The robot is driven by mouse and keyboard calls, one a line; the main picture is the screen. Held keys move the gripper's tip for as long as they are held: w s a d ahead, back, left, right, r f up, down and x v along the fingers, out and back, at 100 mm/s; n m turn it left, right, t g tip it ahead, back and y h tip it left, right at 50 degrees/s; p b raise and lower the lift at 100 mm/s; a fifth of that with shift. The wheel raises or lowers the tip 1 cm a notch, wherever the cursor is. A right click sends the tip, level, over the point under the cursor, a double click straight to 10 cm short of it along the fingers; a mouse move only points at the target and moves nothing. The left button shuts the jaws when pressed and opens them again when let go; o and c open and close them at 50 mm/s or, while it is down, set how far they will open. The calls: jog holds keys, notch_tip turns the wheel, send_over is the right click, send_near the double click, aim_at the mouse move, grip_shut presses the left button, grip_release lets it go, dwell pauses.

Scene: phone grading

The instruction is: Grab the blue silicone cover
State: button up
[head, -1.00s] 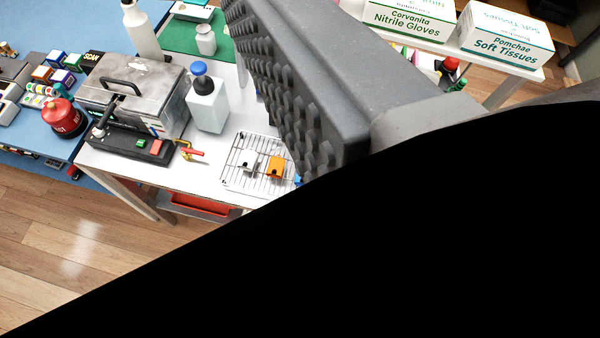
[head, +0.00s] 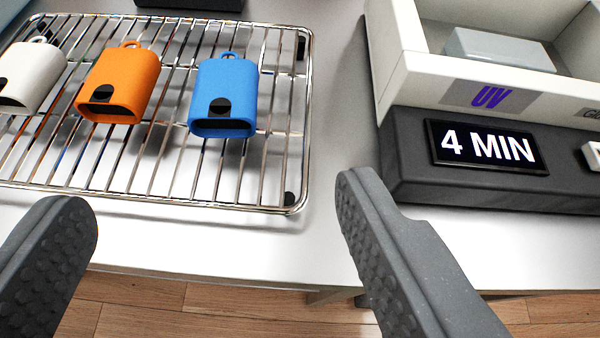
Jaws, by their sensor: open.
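The blue silicone cover (head: 226,92) lies on a wire rack (head: 240,196), at the right end of a row of covers. Its open end faces the front edge of the table and a small loop sticks out at its far end. My gripper (head: 215,205) is open and empty. One finger is at the lower left and the other at lower centre right, both in front of the rack. The blue cover lies beyond the fingertips, roughly midway between them, and neither finger looks in contact with it.
An orange cover (head: 119,84) and a white cover (head: 30,75) lie left of the blue one on the rack. A UV box (head: 490,95) with a "4 MIN" display (head: 487,147) stands at the right. Bare white tabletop (head: 335,110) separates rack and box.

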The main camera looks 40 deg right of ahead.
send_near(222, 91)
jog(key=x, duration=0.4)
jog(key=shift+s+d+f+b, duration=0.15)
jog(key=shift+d+b, duration=0.15)
jog(key=shift+d, duration=0.15)
jog(key=shift+w+a+b+x, duration=0.1)
jog(key=shift+a+b+x, duration=0.1)
jog(key=shift+x, duration=1.1)
jog(key=shift+w+a+b+x, duration=0.15)
jog(key=shift+a+x, duration=0.05)
jog(key=shift+x, duration=1.15)
jog(key=c, duration=1.1)
